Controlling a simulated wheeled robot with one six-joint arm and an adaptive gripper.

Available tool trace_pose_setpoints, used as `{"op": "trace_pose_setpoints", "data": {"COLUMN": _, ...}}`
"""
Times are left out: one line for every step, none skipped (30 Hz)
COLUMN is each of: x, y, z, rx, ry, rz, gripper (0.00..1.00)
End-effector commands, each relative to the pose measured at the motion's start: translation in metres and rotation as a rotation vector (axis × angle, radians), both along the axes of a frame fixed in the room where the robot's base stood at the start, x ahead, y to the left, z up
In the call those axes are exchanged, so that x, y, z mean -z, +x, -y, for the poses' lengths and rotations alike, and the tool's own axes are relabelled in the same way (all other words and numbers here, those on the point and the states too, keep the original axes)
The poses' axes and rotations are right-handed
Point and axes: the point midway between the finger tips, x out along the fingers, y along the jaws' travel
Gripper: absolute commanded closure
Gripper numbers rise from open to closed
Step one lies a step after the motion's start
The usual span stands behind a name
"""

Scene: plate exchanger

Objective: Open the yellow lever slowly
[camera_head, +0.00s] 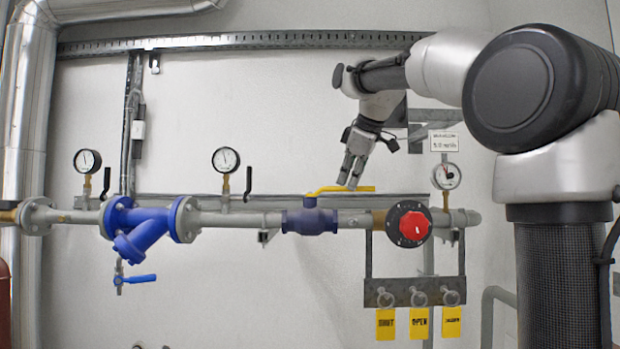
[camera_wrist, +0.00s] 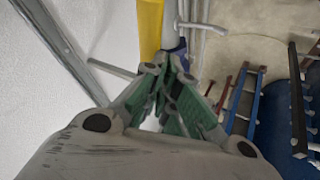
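The yellow lever (camera_head: 360,189) lies about level on top of a blue valve body (camera_head: 310,221) in the pipe. Its handle runs from the valve toward the right. In the wrist view the lever (camera_wrist: 150,28) shows as a yellow bar beyond the fingers, left of centre. The green finger pads of my gripper (camera_wrist: 173,68) come close together there, with nothing seen held between them. I cannot tell whether the fingers touch the lever.
A red knob (camera_head: 414,226) sits on the pipe right of the lever. A gauge (camera_head: 446,176) stands further right, and two more stand on the left. Yellow tags (camera_head: 419,323) hang below the pipe. A blue strainer (camera_head: 140,222) is at left. A perforated rail (camera_head: 240,41) runs above.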

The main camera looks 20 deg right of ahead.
Motion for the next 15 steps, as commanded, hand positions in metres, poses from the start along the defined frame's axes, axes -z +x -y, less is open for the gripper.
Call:
{"op": "trace_pose_setpoints", "data": {"x": 0.001, "y": 0.003, "z": 0.004, "rx": 0.003, "ry": -0.002, "rz": 0.000, "gripper": 1.00}}
{"op": "trace_pose_setpoints", "data": {"x": 0.000, "y": 0.005, "z": 0.006, "rx": 0.003, "ry": -0.003, "rz": -0.001, "gripper": 1.00}}
{"op": "trace_pose_setpoints", "data": {"x": 0.000, "y": 0.007, "z": 0.008, "rx": 0.004, "ry": -0.002, "rz": -0.001, "gripper": 1.00}}
{"op": "trace_pose_setpoints", "data": {"x": 0.001, "y": 0.008, "z": 0.009, "rx": 0.004, "ry": -0.004, "rz": -0.002, "gripper": 1.00}}
{"op": "trace_pose_setpoints", "data": {"x": 0.001, "y": 0.010, "z": 0.010, "rx": 0.004, "ry": -0.004, "rz": -0.002, "gripper": 1.00}}
{"op": "trace_pose_setpoints", "data": {"x": 0.001, "y": 0.011, "z": 0.012, "rx": 0.003, "ry": -0.004, "rz": -0.002, "gripper": 1.00}}
{"op": "trace_pose_setpoints", "data": {"x": 0.001, "y": 0.012, "z": 0.013, "rx": 0.003, "ry": -0.004, "rz": -0.002, "gripper": 1.00}}
{"op": "trace_pose_setpoints", "data": {"x": 0.001, "y": 0.014, "z": 0.013, "rx": 0.003, "ry": -0.004, "rz": -0.002, "gripper": 1.00}}
{"op": "trace_pose_setpoints", "data": {"x": 0.001, "y": 0.015, "z": 0.015, "rx": 0.003, "ry": -0.004, "rz": -0.002, "gripper": 1.00}}
{"op": "trace_pose_setpoints", "data": {"x": 0.000, "y": 0.016, "z": 0.015, "rx": 0.003, "ry": -0.004, "rz": -0.002, "gripper": 1.00}}
{"op": "trace_pose_setpoints", "data": {"x": 0.001, "y": 0.016, "z": 0.016, "rx": 0.004, "ry": -0.004, "rz": -0.002, "gripper": 1.00}}
{"op": "trace_pose_setpoints", "data": {"x": 0.001, "y": 0.017, "z": 0.017, "rx": 0.004, "ry": -0.004, "rz": -0.002, "gripper": 1.00}}
{"op": "trace_pose_setpoints", "data": {"x": 0.001, "y": 0.018, "z": 0.017, "rx": 0.003, "ry": -0.003, "rz": -0.003, "gripper": 1.00}}
{"op": "trace_pose_setpoints", "data": {"x": 0.001, "y": 0.018, "z": 0.017, "rx": 0.004, "ry": -0.004, "rz": -0.003, "gripper": 1.00}}
{"op": "trace_pose_setpoints", "data": {"x": 0.001, "y": 0.019, "z": 0.018, "rx": 0.004, "ry": -0.004, "rz": -0.003, "gripper": 1.00}}
